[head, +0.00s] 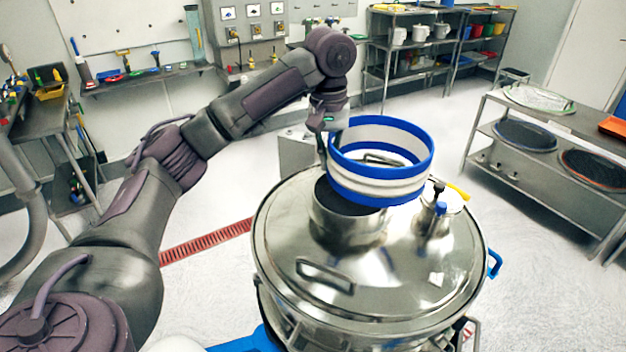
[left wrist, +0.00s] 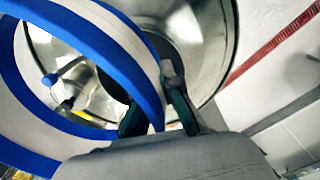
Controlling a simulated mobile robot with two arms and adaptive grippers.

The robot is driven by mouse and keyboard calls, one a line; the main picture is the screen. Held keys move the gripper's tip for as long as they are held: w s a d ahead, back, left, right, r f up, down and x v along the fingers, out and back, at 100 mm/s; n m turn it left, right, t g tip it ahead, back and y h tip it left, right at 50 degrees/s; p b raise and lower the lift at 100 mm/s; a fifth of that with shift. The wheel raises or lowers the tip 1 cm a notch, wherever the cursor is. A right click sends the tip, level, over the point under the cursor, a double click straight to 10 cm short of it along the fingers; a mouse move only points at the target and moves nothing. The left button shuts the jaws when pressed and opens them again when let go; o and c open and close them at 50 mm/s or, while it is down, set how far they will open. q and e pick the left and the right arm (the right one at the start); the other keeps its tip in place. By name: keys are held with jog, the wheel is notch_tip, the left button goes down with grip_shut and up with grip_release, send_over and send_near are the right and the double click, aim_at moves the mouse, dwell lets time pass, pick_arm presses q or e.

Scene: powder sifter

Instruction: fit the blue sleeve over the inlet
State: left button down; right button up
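The blue sleeve (head: 378,186), a wide ring with blue rims and a white band, hangs in the air over the round steel sifter. My left gripper (head: 326,143) is shut on its left wall; in the left wrist view one finger lies on each side of the sleeve's wall (left wrist: 108,38). The inlet (head: 345,228), a short steel collar with a dark opening, stands on the sifter's lid. The sleeve is above it and offset to the right and back, hiding part of the opening. The sleeve looks slightly tilted. My right gripper is not in view.
The lid (head: 420,275) carries a handle (head: 325,276) in front of the inlet and a small fitting with a blue knob (head: 440,208) at right, close to the sleeve. A steel bench (head: 560,175) stands apart at right. Open floor surrounds the sifter.

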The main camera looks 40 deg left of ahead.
pick_arm(q)
jog(key=a+f+p, duration=0.3)
jog(key=a+f, duration=0.2)
jog(key=f, duration=0.2)
jog(key=shift+s+f+p, duration=0.3)
jog(key=shift+f, duration=0.05)
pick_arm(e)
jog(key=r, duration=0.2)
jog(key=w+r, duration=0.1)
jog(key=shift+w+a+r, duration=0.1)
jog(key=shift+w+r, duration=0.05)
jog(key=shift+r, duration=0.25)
pick_arm(q)
jog(key=shift+f, duration=0.2)
jog(key=shift+f, duration=0.15)
jog(key=c, duration=1.8)
grip_release()
jog(key=shift+a+f, duration=0.1)
jog(key=shift+f, duration=0.05)
jog(key=o, duration=0.5)
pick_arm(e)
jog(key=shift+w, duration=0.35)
